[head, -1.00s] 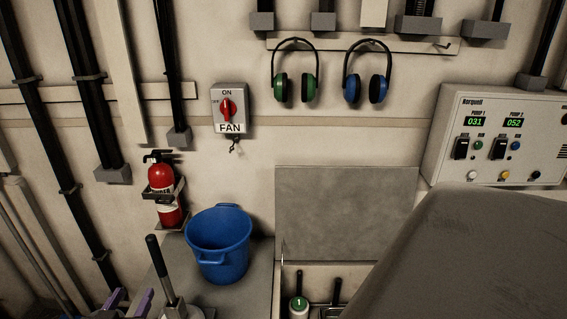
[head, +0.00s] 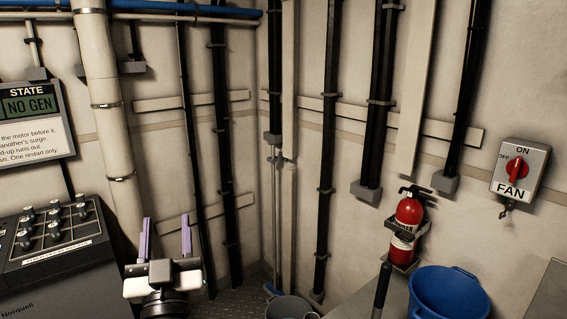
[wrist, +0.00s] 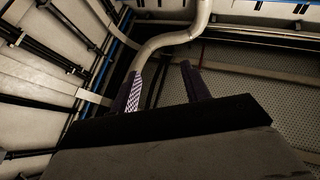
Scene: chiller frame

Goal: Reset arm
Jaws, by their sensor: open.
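My gripper (head: 166,238) shows at the lower left of the head view, its two purple fingers pointing up and standing apart. It is open with nothing between the fingers. In the wrist view the gripper (wrist: 161,88) also shows, with its fingers spread in front of a pale pipe and the ceiling. It touches nothing that I can see. The rest of my arm is mostly out of the head view.
A dark control console (head: 45,250) stands left of my gripper, below a state display (head: 28,118). A pale vertical pipe (head: 108,120) runs behind. At right are a fire extinguisher (head: 408,214), a blue bucket (head: 448,295) and a fan switch (head: 518,172).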

